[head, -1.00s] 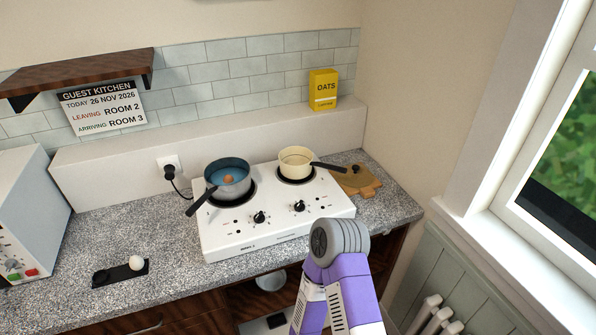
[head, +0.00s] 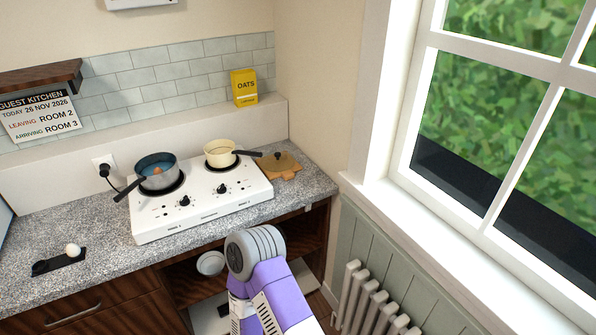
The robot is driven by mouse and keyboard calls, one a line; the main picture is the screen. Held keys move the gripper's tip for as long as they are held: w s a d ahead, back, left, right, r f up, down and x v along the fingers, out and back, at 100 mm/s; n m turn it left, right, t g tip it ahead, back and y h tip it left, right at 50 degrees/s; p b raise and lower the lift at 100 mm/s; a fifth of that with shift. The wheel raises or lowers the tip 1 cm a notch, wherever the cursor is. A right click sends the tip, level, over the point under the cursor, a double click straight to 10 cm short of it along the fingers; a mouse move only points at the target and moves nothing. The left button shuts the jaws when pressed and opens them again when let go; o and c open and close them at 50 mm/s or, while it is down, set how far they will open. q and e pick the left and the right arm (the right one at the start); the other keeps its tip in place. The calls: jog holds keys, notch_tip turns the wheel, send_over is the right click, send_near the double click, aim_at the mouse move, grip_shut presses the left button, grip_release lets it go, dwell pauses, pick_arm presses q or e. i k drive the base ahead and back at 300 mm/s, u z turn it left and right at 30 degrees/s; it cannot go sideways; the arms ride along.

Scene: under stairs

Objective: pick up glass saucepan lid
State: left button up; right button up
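What looks like the glass saucepan lid (head: 287,161), clear with a small dark knob, lies on a wooden board (head: 291,175) on the counter, right of the hob. Its clear edge is hard to make out against the board. Neither of my grippers is in view. A purple and grey link of my arm rises from the bottom, in front of the counter and well apart from the lid.
A white two-ring hob (head: 200,209) holds a grey-blue pan (head: 155,182) and a cream pan (head: 219,158), whose dark handle reaches toward the lid. A pale round dish (head: 211,263) sits in the open cupboard. A window (head: 480,130) and radiator (head: 372,305) stand at the right.

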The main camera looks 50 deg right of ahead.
aim_at(276, 161)
jog(key=z, duration=0.9)
